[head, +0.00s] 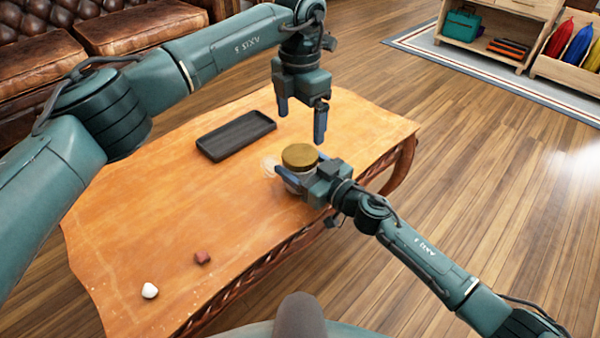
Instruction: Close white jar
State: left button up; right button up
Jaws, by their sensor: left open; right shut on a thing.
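The jar (290,180) stands upright near the right edge of the wooden table, mostly hidden by my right gripper. A round gold-brown lid (300,156) sits at the top of the jar; I cannot tell how tightly it is seated. My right gripper (283,174) is shut on the jar's body from the front right. My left gripper (301,124) points down above and slightly behind the lid. Its fingers are apart and empty, and no contact with the lid shows.
The wooden table (150,200) holds a black tray (236,135) behind the jar to the left. A white lump (150,290) and a dark red piece (202,258) lie near the front edge. A brown leather sofa (40,60) stands behind. The table's middle is clear.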

aim_at(300, 153)
pick_arm(q)
jog(key=n, duration=0.4)
jog(key=shift+n, duration=0.3)
jog(key=n, duration=0.8)
jog(key=shift+n, duration=0.4)
jog(key=n, duration=0.6)
jog(key=shift+f, duration=0.1)
jog(key=shift+f, duration=3.9)
jog(key=shift+c, duration=0.2)
